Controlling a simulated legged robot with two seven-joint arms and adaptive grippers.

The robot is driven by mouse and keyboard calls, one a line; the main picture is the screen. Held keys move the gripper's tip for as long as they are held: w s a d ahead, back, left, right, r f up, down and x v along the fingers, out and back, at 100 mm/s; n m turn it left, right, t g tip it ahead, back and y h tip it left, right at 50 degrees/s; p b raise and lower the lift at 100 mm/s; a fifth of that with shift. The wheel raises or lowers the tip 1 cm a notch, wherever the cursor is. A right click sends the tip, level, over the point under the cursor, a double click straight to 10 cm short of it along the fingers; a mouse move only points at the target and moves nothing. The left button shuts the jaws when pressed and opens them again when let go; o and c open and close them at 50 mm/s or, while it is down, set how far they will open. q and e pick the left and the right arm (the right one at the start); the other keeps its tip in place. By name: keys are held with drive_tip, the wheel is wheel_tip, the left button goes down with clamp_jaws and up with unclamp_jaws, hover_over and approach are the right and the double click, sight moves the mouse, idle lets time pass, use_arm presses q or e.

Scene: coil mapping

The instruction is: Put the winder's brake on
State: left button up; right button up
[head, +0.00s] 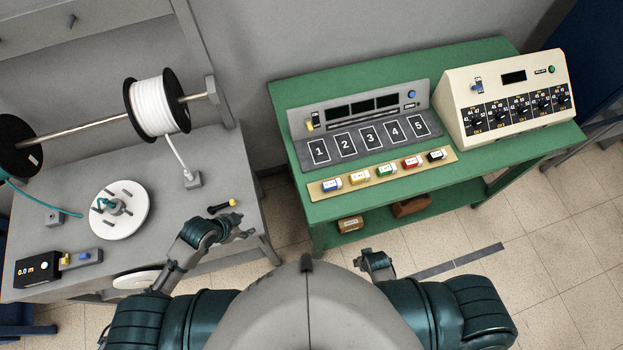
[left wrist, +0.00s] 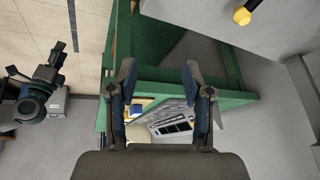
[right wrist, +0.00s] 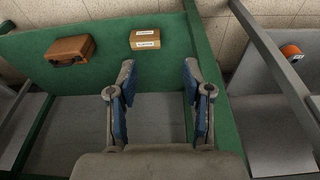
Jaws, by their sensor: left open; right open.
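The winder stands on the grey bench at the left of the head view; its round white plate (head: 133,222) has several dark pegs and a teal piece at its hub. In front of it is a black counter box (head: 38,268) reading 0.0 m, with a small grey block (head: 83,257) carrying a yellow switch and a blue one. I cannot tell which part is the brake. My left gripper (head: 238,232) is open and empty by the bench's right edge, right of the plate; it also shows in the left wrist view (left wrist: 160,78). My right gripper (right wrist: 160,75) is open and empty.
A black-and-yellow tool (head: 222,206) lies near my left gripper. A white wire spool (head: 158,106) sits on a rod behind the plate. A green table (head: 290,94) at right holds a numbered panel (head: 345,143), coloured blocks and a cream tester (head: 505,66).

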use_arm(q)
drive_tip(key=w+a+r+m+g, duration=0.15)
drive_tip(key=w+a+m, duration=0.25)
drive_tip(key=a, duration=0.4)
approach(227, 204)
drive_tip(key=shift+t, duration=0.25)
drive_tip(key=x, duration=0.5)
drive_tip(key=shift+s+a+f, duration=0.1)
drive_tip(key=shift+a+f, duration=0.05)
drive_tip(key=shift+f, duration=0.05)
drive_tip(key=x, duration=0.3)
drive_tip(key=shift+d+f+p, duration=0.2)
drive_tip(key=shift+d+p, duration=0.1)
drive_tip(key=shift+d, duration=0.2)
drive_tip(key=shift+w+d+f+m, duration=0.25)
drive_tip(key=shift+d+f+m, duration=0.05)
drive_tip(key=shift+d+f, duration=0.1)
drive_tip(key=shift+a, duration=0.2)
drive_tip(key=shift+a+f, duration=0.1)
drive_tip(key=shift+a, duration=0.3)
clamp_jaws()
drive_tip(key=shift+d, duration=0.1)
use_arm(e)
drive_tip(key=s+d+f+g, duration=0.1)
drive_tip(key=s+d+f, duration=0.1)
drive_tip(key=s+f, duration=1.5)
drive_tip(key=shift+s+d+f, duration=0.3)
drive_tip(key=shift+s+f, duration=0.1)
drive_tip(key=shift+s, duration=0.45)
